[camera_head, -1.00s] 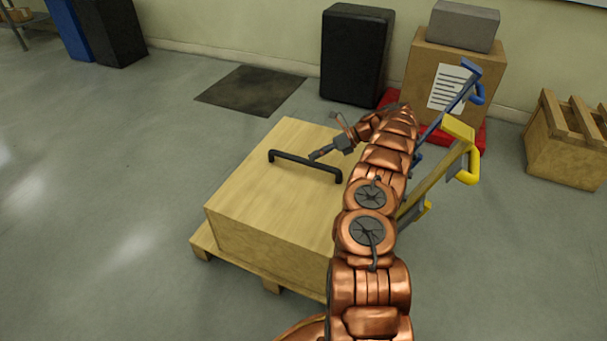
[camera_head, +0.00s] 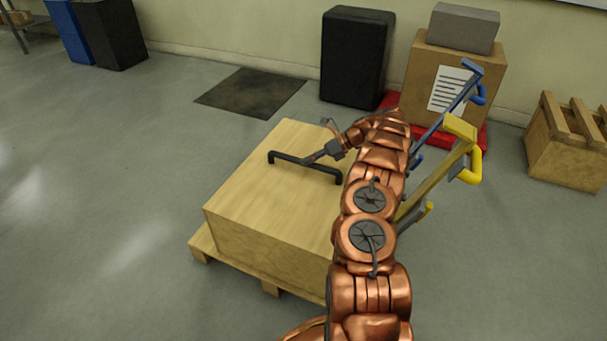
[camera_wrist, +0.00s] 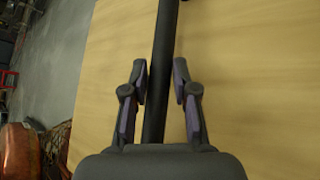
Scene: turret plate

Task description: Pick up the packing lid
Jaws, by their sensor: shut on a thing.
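The packing lid (camera_head: 245,190) is a light wooden slab with a black bar handle (camera_head: 325,172) across its top. It lies flat as the top of the wooden block on the pallet; I see no gap under it. My gripper (camera_head: 306,161) is at the middle of the handle, reaching in from the right. In the wrist view the lid (camera_wrist: 250,80) fills most of the picture. The handle (camera_wrist: 163,40) runs between the two fingers of my gripper (camera_wrist: 160,75), which are shut on it. The contact surfaces are partly hidden.
The pallet (camera_head: 200,250) is under the block. A black case (camera_head: 355,55) and a cardboard box (camera_head: 430,75) stand by the wall. The floor to the left is clear.

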